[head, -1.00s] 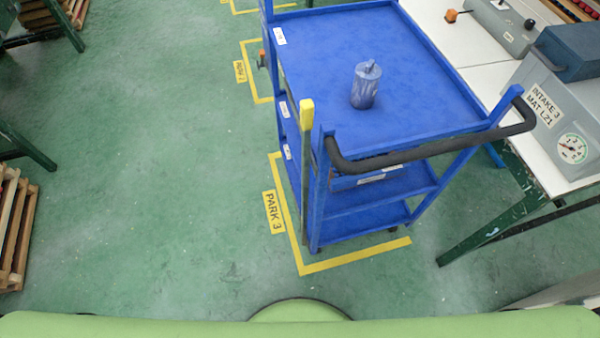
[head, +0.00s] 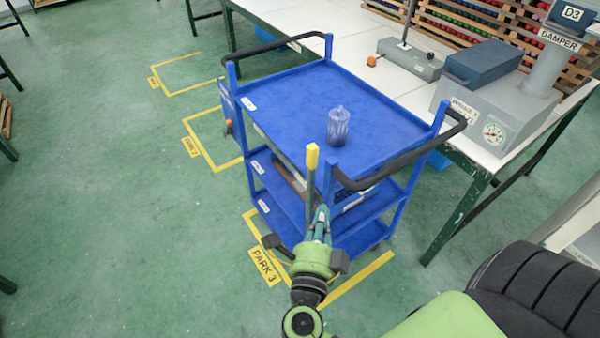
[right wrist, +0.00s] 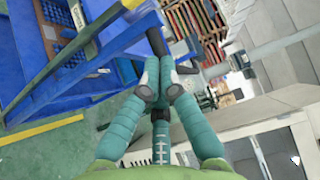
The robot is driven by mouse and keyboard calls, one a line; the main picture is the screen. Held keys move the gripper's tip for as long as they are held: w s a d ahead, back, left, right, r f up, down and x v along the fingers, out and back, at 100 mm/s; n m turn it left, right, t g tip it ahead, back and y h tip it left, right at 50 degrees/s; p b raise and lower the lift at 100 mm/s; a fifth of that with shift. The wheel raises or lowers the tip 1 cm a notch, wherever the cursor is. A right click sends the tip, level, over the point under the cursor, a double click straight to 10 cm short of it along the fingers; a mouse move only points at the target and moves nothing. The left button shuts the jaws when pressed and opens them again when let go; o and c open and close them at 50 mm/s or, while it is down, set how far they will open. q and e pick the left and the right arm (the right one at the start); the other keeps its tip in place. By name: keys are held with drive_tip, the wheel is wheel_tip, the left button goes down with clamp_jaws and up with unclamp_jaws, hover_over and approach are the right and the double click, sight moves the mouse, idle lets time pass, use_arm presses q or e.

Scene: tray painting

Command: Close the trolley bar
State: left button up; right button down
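The blue trolley (head: 375,100) stands at the parking marking, with black push handles at both ends. A slim upright bar (head: 309,185) with a yellow tip (head: 312,157) stands at its near left corner, beside the blue corner post. In the right wrist view, a grey-olive bar (right wrist: 70,58) runs diagonally at upper left, apart from the fingers. My right gripper (head: 321,212) is low in front of this corner, close to the post. Its teal fingers (right wrist: 159,88) converge almost tip to tip, with nothing seen held between them. My left gripper is out of view.
A purple-grey canister (head: 338,126) stands on the trolley's top shelf. A white-topped workbench (head: 400,75) with grey equipment (head: 500,115) is close on the right. Green floor to the left, with yellow markings (head: 212,160), is mostly clear.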

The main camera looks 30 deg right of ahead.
use_arm(q)
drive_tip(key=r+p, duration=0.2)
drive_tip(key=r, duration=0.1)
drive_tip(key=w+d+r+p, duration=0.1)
drive_tip(key=p, duration=0.1)
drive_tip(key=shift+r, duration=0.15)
use_arm(e)
drive_tip(key=w+a+x, duration=0.1)
drive_tip(key=a+x, duration=0.1)
drive_tip(key=x, duration=1.1)
drive_tip(key=shift+w, duration=0.4)
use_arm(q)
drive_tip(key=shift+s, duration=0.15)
use_arm(e)
drive_tip(key=shift+w, duration=0.1)
